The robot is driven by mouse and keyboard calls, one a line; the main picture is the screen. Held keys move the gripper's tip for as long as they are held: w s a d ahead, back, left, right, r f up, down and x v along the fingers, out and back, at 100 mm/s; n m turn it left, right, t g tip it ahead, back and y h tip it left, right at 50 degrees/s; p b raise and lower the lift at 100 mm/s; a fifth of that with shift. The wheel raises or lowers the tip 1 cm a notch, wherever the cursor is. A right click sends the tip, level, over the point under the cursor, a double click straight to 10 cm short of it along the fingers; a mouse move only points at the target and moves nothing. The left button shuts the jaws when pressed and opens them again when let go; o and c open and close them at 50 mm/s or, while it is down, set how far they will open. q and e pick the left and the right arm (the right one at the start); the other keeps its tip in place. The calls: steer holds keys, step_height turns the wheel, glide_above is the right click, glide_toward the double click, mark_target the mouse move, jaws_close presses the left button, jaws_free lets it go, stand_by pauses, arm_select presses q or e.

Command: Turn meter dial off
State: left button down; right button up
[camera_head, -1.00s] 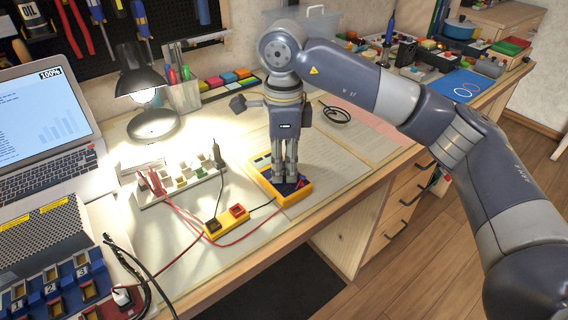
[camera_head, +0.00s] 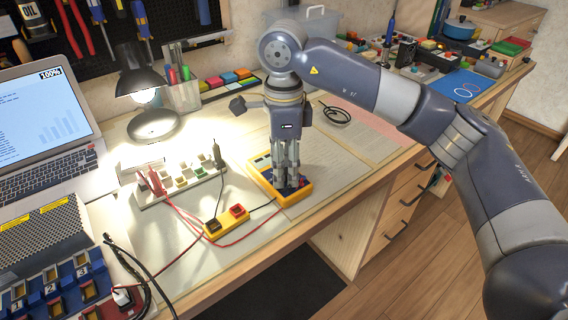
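The yellow meter (camera_head: 294,197) lies on the workbench, with a dark blue face and a pale display part at its far left end. My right gripper (camera_head: 287,185) points straight down over the meter, with its fingertips at the dark face. The fingers look close together and hide the dial, so I cannot tell whether they hold it. The meter's lead runs left toward a small yellow box (camera_head: 226,220) with a red button. My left gripper is not in view.
A red cable loops beside the yellow box. A pale strip with several switches (camera_head: 180,182) stands left of the meter. A lit lamp (camera_head: 142,85) and a laptop (camera_head: 45,125) are further left. The bench's front edge is close to the meter.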

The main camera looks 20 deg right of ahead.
step_height(320, 180, up, 12)
steer(key=shift+w, duration=0.15)
stand_by(0.5)
stand_by(0.3)
